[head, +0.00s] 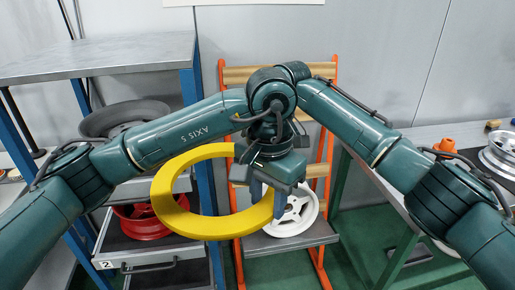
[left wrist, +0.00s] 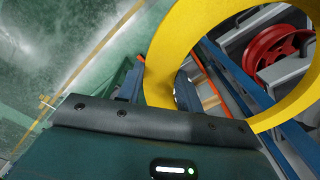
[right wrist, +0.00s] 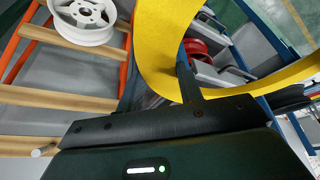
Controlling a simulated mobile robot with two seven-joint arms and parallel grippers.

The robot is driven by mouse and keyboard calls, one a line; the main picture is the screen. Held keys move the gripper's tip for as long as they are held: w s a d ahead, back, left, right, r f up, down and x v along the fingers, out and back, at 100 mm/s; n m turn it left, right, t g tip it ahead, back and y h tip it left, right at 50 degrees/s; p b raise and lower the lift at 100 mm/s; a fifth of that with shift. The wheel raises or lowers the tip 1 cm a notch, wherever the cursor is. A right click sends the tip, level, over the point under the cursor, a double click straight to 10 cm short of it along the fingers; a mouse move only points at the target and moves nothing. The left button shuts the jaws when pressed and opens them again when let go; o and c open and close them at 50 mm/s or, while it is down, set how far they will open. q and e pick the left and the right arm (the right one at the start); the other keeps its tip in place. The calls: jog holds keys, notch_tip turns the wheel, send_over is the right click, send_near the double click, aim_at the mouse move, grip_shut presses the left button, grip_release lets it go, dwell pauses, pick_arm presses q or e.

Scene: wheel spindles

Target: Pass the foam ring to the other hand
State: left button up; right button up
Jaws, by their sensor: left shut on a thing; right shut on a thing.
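The yellow foam ring (head: 178,212) hangs tilted in mid-air in the middle of the head view, with its right side at my grippers. My left gripper (head: 268,203) is shut on the ring's right part. The left wrist view shows the ring's band (left wrist: 160,75) between its fingers. My right gripper (right wrist: 160,85) is also shut on the ring, whose band (right wrist: 158,40) runs between its fingers in the right wrist view. In the head view the two wrists overlap, so the right gripper is largely hidden. Both hands hold the ring close together.
Behind the ring stands an orange rack (head: 329,150) with wooden bars and a white wheel (head: 296,212). On the left, a blue-framed bench (head: 100,55) has drawers with a grey wheel (head: 122,117) and a red wheel (head: 140,222). A table with another wheel (head: 500,150) is at right.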

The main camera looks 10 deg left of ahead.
pick_arm(q)
jog(key=o, duration=1)
jog(key=shift+o, duration=0.2)
jog(key=shift+r, duration=0.1)
